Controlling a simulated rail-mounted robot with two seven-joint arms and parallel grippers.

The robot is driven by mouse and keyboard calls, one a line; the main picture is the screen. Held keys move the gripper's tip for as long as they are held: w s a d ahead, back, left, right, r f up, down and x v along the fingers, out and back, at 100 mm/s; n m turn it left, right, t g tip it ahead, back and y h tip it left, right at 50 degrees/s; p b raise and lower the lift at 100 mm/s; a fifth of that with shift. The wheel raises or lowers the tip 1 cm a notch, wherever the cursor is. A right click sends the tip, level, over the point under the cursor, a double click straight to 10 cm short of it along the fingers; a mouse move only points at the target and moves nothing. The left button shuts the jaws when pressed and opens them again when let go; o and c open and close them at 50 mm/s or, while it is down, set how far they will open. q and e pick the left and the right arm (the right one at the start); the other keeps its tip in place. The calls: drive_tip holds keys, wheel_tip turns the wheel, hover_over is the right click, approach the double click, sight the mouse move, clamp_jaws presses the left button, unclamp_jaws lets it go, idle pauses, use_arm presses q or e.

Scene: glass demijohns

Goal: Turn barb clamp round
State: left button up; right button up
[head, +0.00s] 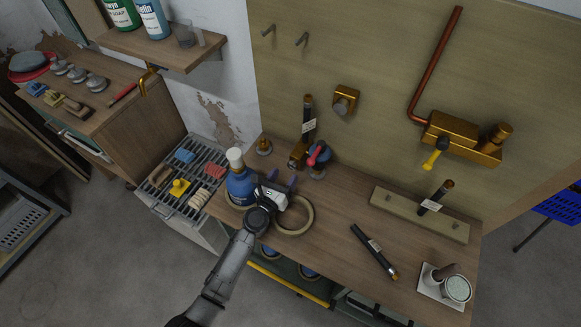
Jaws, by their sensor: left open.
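I cannot tell for sure which part is the barb clamp. A small dark-blue fitting with a pinkish-red handle (316,156) stands at the back of the bench, beside a brass block (298,157) with an upright, white-labelled black hose (308,118). My left gripper (281,181) is open, with its fingers pointing towards these fittings. It is apart from them, with nothing visible between its fingers. The gripper hides part of a tan ring (309,218) and of the bench behind it. My right gripper is not in view.
A blue bottle with a white cap (236,160) stands close left of my left gripper. A black hose (372,250) lies on the bench (335,225). A wooden strip (395,208) and an open tin (457,289) are to the right. A brass valve (460,137) hangs on the back board.

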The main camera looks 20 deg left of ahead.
sight(292, 167)
use_arm(q)
drive_tip(key=shift+w+d+b, duration=0.15)
drive_tip(key=shift+w+b, duration=0.1)
drive_tip(key=shift+w, duration=0.95)
drive_tip(key=shift+w+d+b, duration=0.1)
drive_tip(key=shift+w+b, duration=0.1)
drive_tip(key=shift+w, duration=0.95)
drive_tip(key=shift+c, duration=0.2)
drive_tip(key=c, duration=0.9)
drive_tip(key=m, duration=0.4)
drive_tip(key=shift+d+m, duration=0.1)
drive_tip(key=shift+m, duration=2.6)
